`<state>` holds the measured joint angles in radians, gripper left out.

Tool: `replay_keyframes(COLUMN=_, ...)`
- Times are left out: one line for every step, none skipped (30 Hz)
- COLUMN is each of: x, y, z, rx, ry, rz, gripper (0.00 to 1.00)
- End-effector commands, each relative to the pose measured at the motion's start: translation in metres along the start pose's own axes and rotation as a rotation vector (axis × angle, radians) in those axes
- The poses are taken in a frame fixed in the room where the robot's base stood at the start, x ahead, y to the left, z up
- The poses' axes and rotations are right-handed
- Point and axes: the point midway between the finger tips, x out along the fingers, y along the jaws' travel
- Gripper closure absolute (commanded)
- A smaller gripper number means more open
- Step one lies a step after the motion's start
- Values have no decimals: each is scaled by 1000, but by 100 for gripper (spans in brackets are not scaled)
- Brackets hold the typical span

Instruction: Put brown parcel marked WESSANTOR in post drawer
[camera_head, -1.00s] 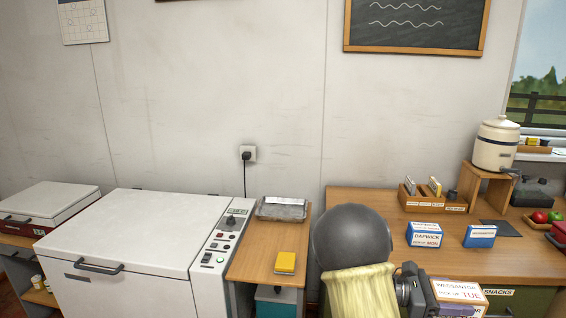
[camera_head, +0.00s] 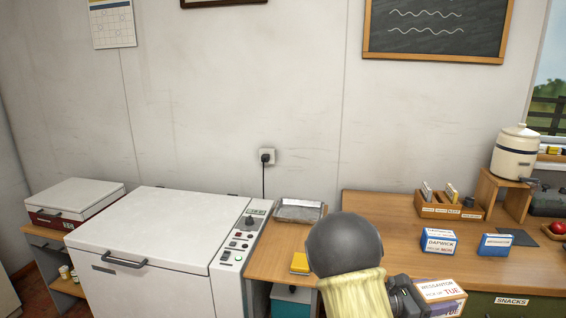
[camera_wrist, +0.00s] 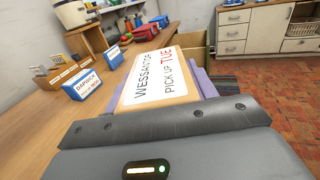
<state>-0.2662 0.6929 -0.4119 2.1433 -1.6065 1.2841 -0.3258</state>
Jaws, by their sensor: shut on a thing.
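The brown parcel marked WESSANTOR, PICK UP TUE (camera_wrist: 158,72) is held in my gripper (camera_wrist: 162,88), with purple finger pads along both its sides in the wrist view. In the head view the parcel (camera_head: 441,291) is at the desk's front edge, beside my dark wrist; its lower part is cut off. The desk (camera_head: 400,222) has a green drawer front labelled SNACKS (camera_head: 511,301), right of the parcel. In the wrist view, an open wooden box shape (camera_wrist: 193,42), perhaps a pulled-out drawer, shows beyond the parcel, partly hidden by it. I see no drawer labelled post.
A blue-and-white DAPWICK box (camera_head: 438,241) and another blue-and-white box (camera_head: 494,245) stand on the desk. Behind are a wooden card holder (camera_head: 447,208) and a cream crock (camera_head: 514,154). A white chest (camera_head: 150,240) stands left. Brick floor (camera_wrist: 275,110) is open at right.

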Motion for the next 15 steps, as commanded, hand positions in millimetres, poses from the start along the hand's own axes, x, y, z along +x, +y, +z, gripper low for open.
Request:
replay_keyframes(x=-6, y=7, z=0, rx=-5, ry=-1, rz=50, gripper=73)
replay_keyframes(x=-10, y=11, z=-2, rx=-6, ry=-1, rz=80, gripper=73)
replay_keyframes(x=-16, y=18, z=-4, rx=-7, ry=-1, rz=129, gripper=73)
replay_keyframes(x=-21, y=24, z=-7, rx=-8, ry=-1, rz=168, gripper=73)
replay_keyframes(x=-26, y=29, z=-10, rx=-9, ry=0, rz=208, gripper=73)
replay_keyframes(x=-35, y=36, z=-13, rx=-9, ry=-1, rz=267, gripper=73)
replay_keyframes(x=-41, y=41, z=-17, rx=-10, ry=-2, rz=309, gripper=73)
replay_keyframes(x=-47, y=46, z=-20, rx=-9, ry=-1, rz=353, gripper=73)
replay_keyframes(x=-55, y=52, z=-25, rx=-11, ry=-1, rz=408, gripper=73)
replay_keyframes(x=-61, y=56, z=-28, rx=-11, ry=-1, rz=449, gripper=73)
replay_keyframes(x=-67, y=60, z=-32, rx=-12, ry=-1, rz=490, gripper=73)
replay_keyframes(x=-74, y=65, z=-37, rx=-11, ry=-1, rz=543, gripper=73)
replay_keyframes(x=-80, y=68, z=-42, rx=-13, ry=-2, rz=582, gripper=73)
replay_keyframes(x=-85, y=72, z=-46, rx=-14, ry=0, rz=622, gripper=73)
replay_keyframes(x=-93, y=76, z=-52, rx=-13, ry=-1, rz=676, gripper=73)
